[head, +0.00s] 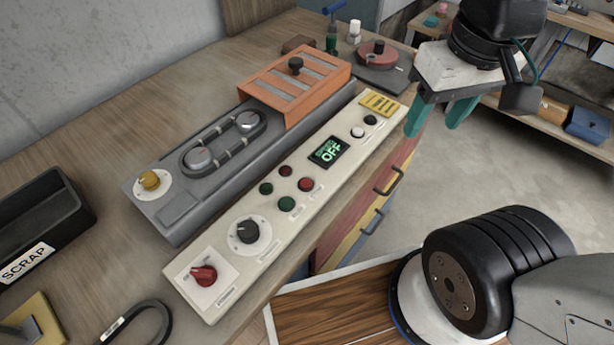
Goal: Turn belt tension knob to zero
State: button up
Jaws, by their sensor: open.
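A yellow knob (149,180) sits on a round white dial on the grey machine (180,214), at its near left end beside the belt. A black knob (247,230) with a white pointer line and a red knob (204,275) sit on the cream control panel (270,248). Their labels are too small to read, so I cannot tell by label which is for belt tension. A black belt (225,142) loops round two metal pulleys. My gripper (437,118) is open and empty, its teal fingers pointing down beyond the panel's far right end, well away from the knobs.
An orange slatted cover (300,82) stands on the machine. A black SCRAP bin (40,222) is at left. A black loop (140,322) lies on the near bench. Drawer handles stick out from the bench front.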

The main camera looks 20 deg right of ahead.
aim_at(248, 232)
jog(key=z, duration=0.55)
jog(key=k, duration=1.3)
jog(key=u, duration=0.1)
jog(key=i, duration=0.6)
jog(key=u, duration=0.45)
